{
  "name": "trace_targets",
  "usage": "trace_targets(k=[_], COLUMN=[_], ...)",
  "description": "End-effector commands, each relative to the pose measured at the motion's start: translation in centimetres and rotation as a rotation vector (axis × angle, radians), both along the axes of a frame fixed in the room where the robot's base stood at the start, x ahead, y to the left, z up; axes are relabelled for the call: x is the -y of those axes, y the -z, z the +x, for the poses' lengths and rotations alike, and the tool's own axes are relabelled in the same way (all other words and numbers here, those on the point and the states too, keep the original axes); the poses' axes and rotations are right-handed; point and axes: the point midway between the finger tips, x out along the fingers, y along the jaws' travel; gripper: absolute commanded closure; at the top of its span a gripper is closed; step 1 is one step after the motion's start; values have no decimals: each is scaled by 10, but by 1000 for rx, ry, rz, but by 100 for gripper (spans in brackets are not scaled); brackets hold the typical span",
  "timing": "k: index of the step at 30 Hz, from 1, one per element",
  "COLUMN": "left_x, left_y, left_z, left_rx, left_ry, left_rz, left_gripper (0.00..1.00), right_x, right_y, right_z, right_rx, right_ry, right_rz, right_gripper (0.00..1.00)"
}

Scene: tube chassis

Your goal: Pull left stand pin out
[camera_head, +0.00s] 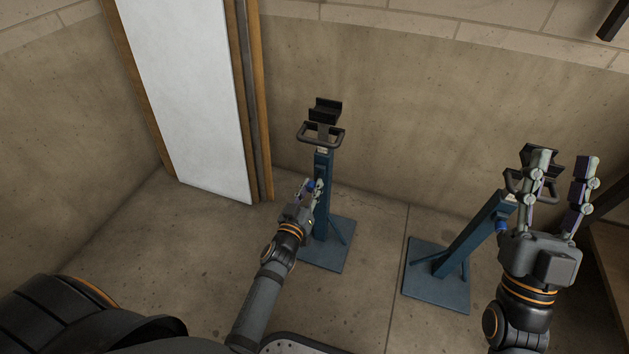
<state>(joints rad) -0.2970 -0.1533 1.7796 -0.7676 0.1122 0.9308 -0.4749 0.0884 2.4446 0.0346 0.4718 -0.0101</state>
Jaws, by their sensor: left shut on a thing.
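The left stand (322,167) is a blue post on a blue floor plate, with a black handle and a black cradle on top. Its pin (310,185) shows as a small blue part on the left side of the post, partly hidden by my fingers. My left gripper (311,190) is shut on the pin, close beside the post. My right gripper (560,180) is open, with its fingers pointing up, in front of the top of the right stand (470,236). It hides part of that stand's handle and cradle.
The right stand's blue pin (501,225) shows near my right gripper's left side. A white panel with wooden edges (195,90) stands against the wall behind on the left. Bare concrete floor (375,260) lies between the two stands.

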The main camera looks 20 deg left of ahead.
Motion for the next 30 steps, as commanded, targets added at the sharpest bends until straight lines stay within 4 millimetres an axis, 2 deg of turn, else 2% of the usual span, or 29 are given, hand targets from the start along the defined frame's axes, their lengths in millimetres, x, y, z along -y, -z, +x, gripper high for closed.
trace_targets(k=[7, 8, 13, 26, 30], left_x=[0, 0, 0, 0, 1], left_y=[2, 2, 1, 1, 2], left_z=[-2, -2, -2, -1, 6], left_rx=[-3, -3, -2, -1, -1], left_ry=[1, 1, 1, 0, 1], left_rz=[-1, -1, -1, 0, 1], left_gripper=[100, 75, 52, 52, 52], right_x=[0, 0, 0, 0, 0], right_y=[1, 1, 0, 0, 1], right_z=[1, 1, 0, 0, 0], right_rx=[-4, -3, -2, 0, 0], right_ry=[0, 0, 0, -1, -1], right_rz=[0, 0, 0, 1, 1], right_gripper=[60, 60, 60, 60, 60])
